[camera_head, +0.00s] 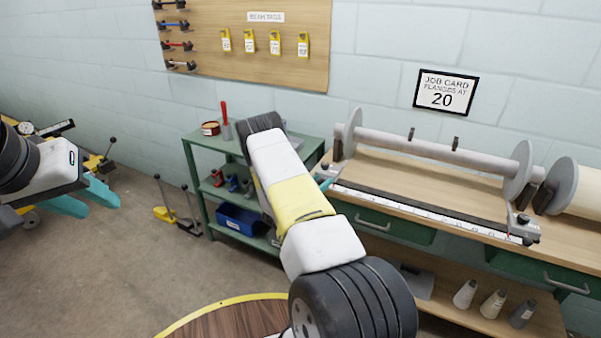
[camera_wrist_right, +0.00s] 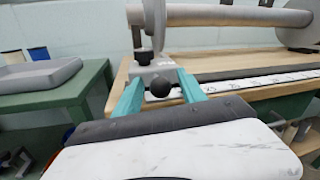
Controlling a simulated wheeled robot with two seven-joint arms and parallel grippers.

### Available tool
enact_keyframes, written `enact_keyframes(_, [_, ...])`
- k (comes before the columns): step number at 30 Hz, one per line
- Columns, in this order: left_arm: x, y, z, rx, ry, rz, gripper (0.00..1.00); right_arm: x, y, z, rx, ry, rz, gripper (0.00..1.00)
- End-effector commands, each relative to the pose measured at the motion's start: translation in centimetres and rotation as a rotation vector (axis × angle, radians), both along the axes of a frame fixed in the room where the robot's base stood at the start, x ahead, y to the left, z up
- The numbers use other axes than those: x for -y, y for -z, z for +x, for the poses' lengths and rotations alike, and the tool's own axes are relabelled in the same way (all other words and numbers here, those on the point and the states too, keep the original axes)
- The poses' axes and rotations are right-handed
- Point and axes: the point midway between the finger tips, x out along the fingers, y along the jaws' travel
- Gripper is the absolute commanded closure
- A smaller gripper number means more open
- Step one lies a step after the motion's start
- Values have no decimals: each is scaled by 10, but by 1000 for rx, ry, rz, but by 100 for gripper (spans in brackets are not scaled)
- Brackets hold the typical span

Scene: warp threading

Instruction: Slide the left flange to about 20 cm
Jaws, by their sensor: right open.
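The left flange (camera_head: 351,130) is a grey disc at the left end of the grey beam (camera_head: 430,149) on the wooden bench; its lower part shows in the right wrist view (camera_wrist_right: 154,20). Below it is a grey slide block (camera_wrist_right: 155,66) with a round black knob (camera_wrist_right: 160,87). My right gripper (camera_wrist_right: 161,92) is open, its teal fingers on either side of the knob, with gaps visible; contact cannot be told. In the head view my arm partly hides this gripper. The ruler (camera_head: 430,208) runs along the bench front. My left gripper (camera_head: 84,199) is open and empty, over the floor.
The right flange (camera_head: 518,172) stands at the beam's other end, near another roll (camera_head: 582,188). A job card (camera_head: 443,92) on the wall reads flanges at 20. A green shelf cart (camera_head: 205,150) stands left of the bench. Cones (camera_head: 493,303) stand on the lower shelf.

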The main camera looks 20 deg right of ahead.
Motion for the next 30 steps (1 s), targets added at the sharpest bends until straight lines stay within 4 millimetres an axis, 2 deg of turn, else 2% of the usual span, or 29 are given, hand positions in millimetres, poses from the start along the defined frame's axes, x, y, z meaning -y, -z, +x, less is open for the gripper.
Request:
enact_keyframes(2, [0, 0, 0, 0, 0, 0, 64, 0, 0, 0, 0, 0, 0, 56])
enact_keyframes(6, [0, 0, 0, 0, 0, 0, 64, 0, 0, 0, 0, 0, 0, 83])
enact_keyframes(9, [0, 0, 0, 0, 0, 0, 64, 0, 0, 0, 0, 0, 0, 100])
enact_keyframes(30, [0, 0, 0, 0, 0, 0, 64, -1, 0, 0, 0, 0, 0, 100])
